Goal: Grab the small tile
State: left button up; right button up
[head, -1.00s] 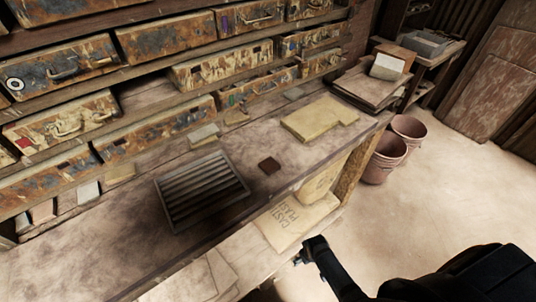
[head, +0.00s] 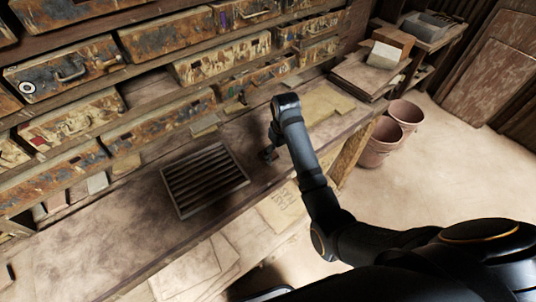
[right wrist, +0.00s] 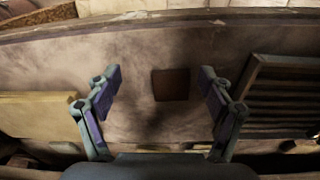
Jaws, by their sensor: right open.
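The small tile (right wrist: 170,84) is a dark reddish-brown square lying flat on the bench. In the right wrist view it sits between the open fingers of my right gripper (right wrist: 160,75), a little right of the middle and apart from both fingers. In the head view my right gripper (head: 268,154) is over the bench at the tile's place and hides most or all of it. The gripper is open and empty. How high it is above the tile is hard to tell. My left gripper is not in view.
A slatted rack (head: 203,180) lies on the workbench (head: 110,215) left of the gripper. A pale slab (head: 328,104) lies beyond my right arm. Rusty drawers (head: 160,122) line the back. Buckets (head: 380,143) stand on the floor at right.

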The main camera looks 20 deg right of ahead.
jog(key=w+a+r+n, duration=0.1)
jog(key=w+a+r, duration=0.2)
jog(key=w+r, duration=0.3)
jog(key=shift+g, duration=0.4)
jog(key=f, duration=0.2)
jog(key=s+f+p, duration=0.1)
jog(key=f, duration=0.1)
jog(key=shift+s+d+f, duration=0.15)
jog(key=shift+f, duration=0.1)
jog(key=shift+f+p, duration=0.45)
jog(key=shift+p, duration=0.05)
notch_tip(320, 180, down, 4)
jog(key=shift+f+p, duration=0.2)
jog(key=shift+p, duration=0.2)
jog(key=c, duration=1.3)
